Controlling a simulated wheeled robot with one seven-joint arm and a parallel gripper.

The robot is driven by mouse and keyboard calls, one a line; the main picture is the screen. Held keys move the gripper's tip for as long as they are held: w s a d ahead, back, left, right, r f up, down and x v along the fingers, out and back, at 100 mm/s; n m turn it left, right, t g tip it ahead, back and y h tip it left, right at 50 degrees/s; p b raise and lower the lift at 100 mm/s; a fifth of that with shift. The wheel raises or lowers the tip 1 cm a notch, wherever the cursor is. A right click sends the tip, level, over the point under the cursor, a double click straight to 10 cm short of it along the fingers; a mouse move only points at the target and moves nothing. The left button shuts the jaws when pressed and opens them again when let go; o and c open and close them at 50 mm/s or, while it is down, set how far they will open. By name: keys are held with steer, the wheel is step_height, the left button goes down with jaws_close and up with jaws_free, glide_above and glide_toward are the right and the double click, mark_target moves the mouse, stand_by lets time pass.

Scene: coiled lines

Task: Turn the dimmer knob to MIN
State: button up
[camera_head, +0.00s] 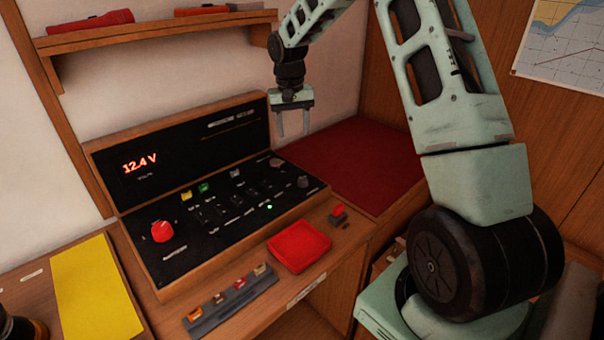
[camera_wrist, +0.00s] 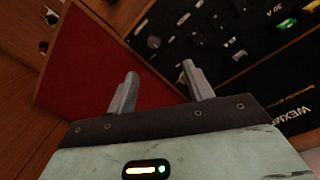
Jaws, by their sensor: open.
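The black control panel (camera_head: 225,205) sits in a wooden frame on the bench. A dark round knob (camera_head: 302,181) stands near its right end, and another small knob (camera_head: 277,162) is behind it, near the back edge. The labels are too small to read, so I cannot tell which is the dimmer or where it points. A grey round knob (camera_wrist: 154,42) shows in the wrist view, beyond my fingertips. My gripper (camera_head: 293,130) is open and empty, pointing down above the panel's back right corner and apart from it. Its two fingers also show in the wrist view (camera_wrist: 160,74).
A large red knob (camera_head: 162,232) is at the panel's left. The upright display board (camera_head: 200,140) rises behind the panel. The red cushion (camera_head: 350,160) at right is clear.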

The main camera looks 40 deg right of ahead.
mark_target(302, 179)
steer(key=d+f+p, duration=0.1)
steer(key=f, duration=0.5)
steer(key=d+f+p, duration=0.1)
steer(key=f+p, duration=0.1)
steer(key=f, duration=0.3)
steer(key=d+f+p, duration=0.1)
steer(key=f+p, duration=0.1)
steer(key=f, duration=0.4)
steer(key=shift+s+f, duration=0.2)
steer(key=shift+f, duration=0.15)
steer(key=c, duration=1)
